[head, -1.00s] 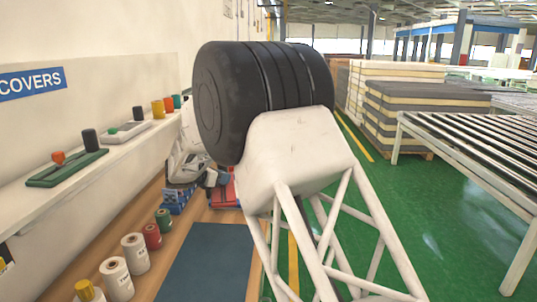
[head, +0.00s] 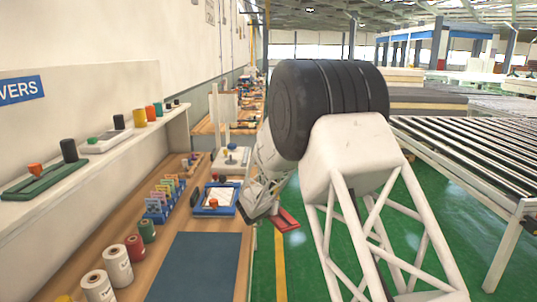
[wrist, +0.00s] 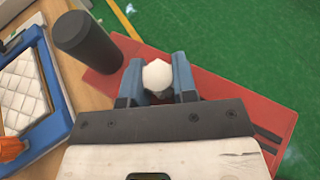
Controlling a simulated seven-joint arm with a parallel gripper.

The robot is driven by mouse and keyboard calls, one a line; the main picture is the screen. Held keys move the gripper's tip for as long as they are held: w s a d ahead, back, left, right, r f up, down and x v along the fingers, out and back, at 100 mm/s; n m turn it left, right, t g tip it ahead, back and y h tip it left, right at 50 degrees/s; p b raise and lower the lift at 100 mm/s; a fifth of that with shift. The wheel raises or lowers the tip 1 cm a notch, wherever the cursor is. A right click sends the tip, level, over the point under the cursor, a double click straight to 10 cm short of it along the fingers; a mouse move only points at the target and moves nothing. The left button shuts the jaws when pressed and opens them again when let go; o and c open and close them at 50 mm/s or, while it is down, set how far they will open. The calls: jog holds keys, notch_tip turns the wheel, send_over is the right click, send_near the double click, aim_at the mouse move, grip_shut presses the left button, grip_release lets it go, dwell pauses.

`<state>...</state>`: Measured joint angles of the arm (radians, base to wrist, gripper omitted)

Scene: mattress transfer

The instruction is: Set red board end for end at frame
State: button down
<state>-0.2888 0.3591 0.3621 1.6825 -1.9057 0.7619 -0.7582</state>
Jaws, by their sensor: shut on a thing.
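My gripper (wrist: 157,82) is shut on the white knob (wrist: 157,73) of the red board, with a blue finger on each side. The red board (wrist: 222,98) lies slantwise under the fingers, with dark stripes near its right end. In the head view the red board (head: 287,221) hangs past the bench's right edge, over green floor, beside my gripper (head: 262,208). A blue frame (head: 202,212) with a white quilted pad and an orange knob sits on the bench to its left. The frame (wrist: 58,92) also shows at the left of the wrist view, apart from the board.
A dark cylinder (wrist: 88,45) stands by the board's left end; I cannot tell what it rests on. A rack of coloured cards (head: 163,200) and several thread rolls (head: 117,264) line the bench. A dark blue mat (head: 197,266) lies bare in front. A roller conveyor (head: 470,150) is at right.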

aim_at(284, 228)
jog(key=s+d+f+n+y, duration=0.1)
jog(key=s+d+f, duration=0.1)
jog(key=d+f, duration=0.4)
jog(key=s+d+f+n+y, duration=0.1)
jog(key=s+d+f, duration=0.2)
jog(key=d+f, duration=0.3)
jog(key=d, duration=0.4)
jog(key=shift+f+t, duration=0.15)
jog(key=shift+t, duration=0.25)
jog(key=shift+a, duration=0.1)
dwell(3.6)
